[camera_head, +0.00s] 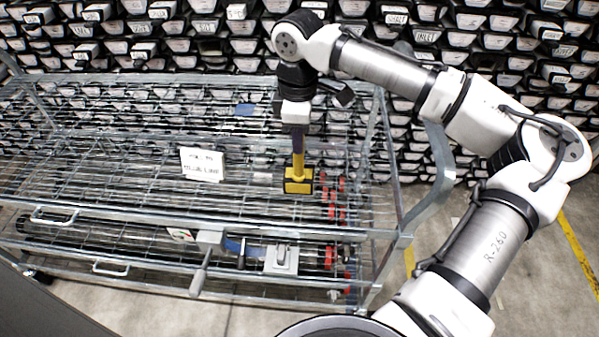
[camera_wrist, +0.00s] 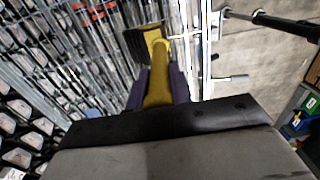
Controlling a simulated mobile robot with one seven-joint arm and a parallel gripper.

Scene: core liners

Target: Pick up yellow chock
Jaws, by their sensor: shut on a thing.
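The yellow chock (camera_head: 298,182) has a yellow handle and a yellow block with black faces. It hangs upright below my gripper (camera_head: 297,140) over the right part of the wire rack's top shelf (camera_head: 110,190). I cannot tell whether the block touches the shelf. In the wrist view the yellow chock (camera_wrist: 157,85) extends away from the camera, with its handle between the purple fingers of my gripper (camera_wrist: 158,88). The fingers are shut on the handle, and they hide part of it.
A white sign (camera_head: 202,164) stands on the top shelf. A blue item (camera_head: 245,109) lies farther back. Red items (camera_head: 333,205) and a grey-white device (camera_head: 281,260) are on a lower level. Rows of labelled core liners (camera_head: 180,50) fill the back. Floor is clear at right.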

